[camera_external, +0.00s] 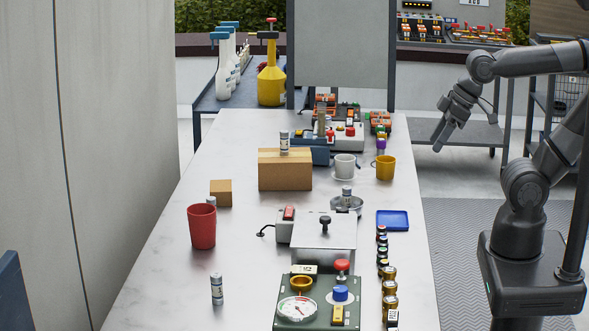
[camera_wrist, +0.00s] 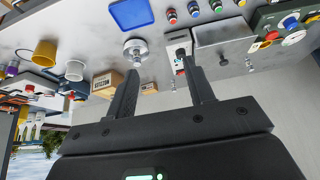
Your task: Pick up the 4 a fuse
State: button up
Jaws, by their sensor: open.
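Several small grey-and-white cylinders look like fuses.
The long table (camera_external: 165,270) holds a cardboard box (camera_external: 284,176), a red cup (camera_external: 202,230), a white mug (camera_external: 344,167), a yellow mug (camera_external: 385,168) and a blue tray (camera_external: 392,221).

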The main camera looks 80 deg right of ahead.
jog(key=w+r+m, duration=0.1)
jog(key=w+r, duration=0.1)
jog(key=w, duration=1.1)
jog(key=w+r, duration=0.2)
jog(key=w, duration=1.1)
jog(key=w+d+f, duration=0.1)
jog(key=w+f, duration=0.2)
jog(key=w, duration=0.4)
jog(key=w+d+f, duration=0.1)
jog(key=w+f, duration=0.3)
jog(key=w, duration=0.4)
jog(key=shift+m+g+h, duration=0.3)
jog(key=shift+m+g, duration=0.1)
jog(key=shift+g, duration=0.2)
jog(key=w+f, duration=0.5)
jog(key=f, duration=0.1)
jog(key=w+f, duration=0.5)
jog(key=f, duration=0.2)
jog(key=w+f, duration=0.5)
jog(key=f, duration=0.1)
jog(key=shift+d+f, duration=0.2)
jog(key=shift+f, duration=0.15)
jog(key=shift+c, duration=0.3)
